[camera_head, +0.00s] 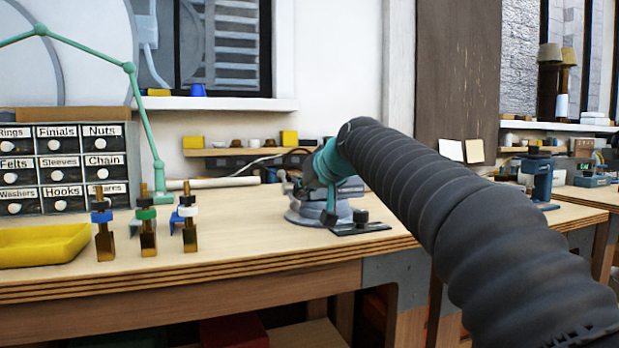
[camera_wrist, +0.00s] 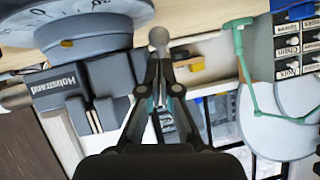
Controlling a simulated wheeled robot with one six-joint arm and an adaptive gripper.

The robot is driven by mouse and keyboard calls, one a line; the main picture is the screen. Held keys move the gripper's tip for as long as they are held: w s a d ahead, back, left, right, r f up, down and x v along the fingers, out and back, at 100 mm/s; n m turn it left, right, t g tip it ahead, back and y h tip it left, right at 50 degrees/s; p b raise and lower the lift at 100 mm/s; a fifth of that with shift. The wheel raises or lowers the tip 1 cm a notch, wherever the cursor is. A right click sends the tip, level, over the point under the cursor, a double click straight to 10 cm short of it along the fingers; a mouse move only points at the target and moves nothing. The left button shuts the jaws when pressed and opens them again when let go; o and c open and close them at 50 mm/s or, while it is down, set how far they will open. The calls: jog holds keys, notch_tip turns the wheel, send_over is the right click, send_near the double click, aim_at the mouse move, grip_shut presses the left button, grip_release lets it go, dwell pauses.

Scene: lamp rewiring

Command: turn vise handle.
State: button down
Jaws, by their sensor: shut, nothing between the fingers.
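The grey vise (camera_head: 305,212) stands on the workbench near its front right corner, partly hidden behind my arm's end. In the wrist view, which is upside down, the vise body (camera_wrist: 62,92) fills the left side, with its round base at the upper left. My gripper (camera_wrist: 159,62) is shut and empty, its fingers pointing at a small grey round knob (camera_wrist: 158,37) that looks like the end of the vise handle. The knob sits just beyond the fingertips; I cannot tell whether they touch. The rest of the handle is hidden.
A yellow tray (camera_head: 42,246), several brass clamp-like pieces (camera_head: 148,230) and a labelled drawer cabinet (camera_head: 68,168) occupy the left of the workbench (camera_head: 250,262). A green jointed lamp arm (camera_head: 144,125) rises behind them. A dark flat plate (camera_head: 360,228) lies beside the vise.

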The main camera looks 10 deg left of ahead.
aim_at(298, 208)
jog(key=shift+w+a+f, duration=0.1)
jog(key=shift+a+f, duration=0.05)
jog(key=shift+f, duration=0.4)
jog(key=shift+f, duration=0.1)
jog(key=shift+f+b, duration=0.2)
jog(key=shift+b, duration=0.45)
jog(key=f+t+b, duration=0.1)
jog(key=b, duration=0.4)
jog(key=shift+f+y, duration=0.2)
jog(key=shift+y, duration=0.2)
jog(key=shift+w+a+f+b, duration=0.2)
jog(key=shift+f+b, duration=0.2)
jog(key=shift+f, duration=0.25)
jog(key=shift+d+r, duration=0.1)
jog(key=shift+r, duration=0.05)
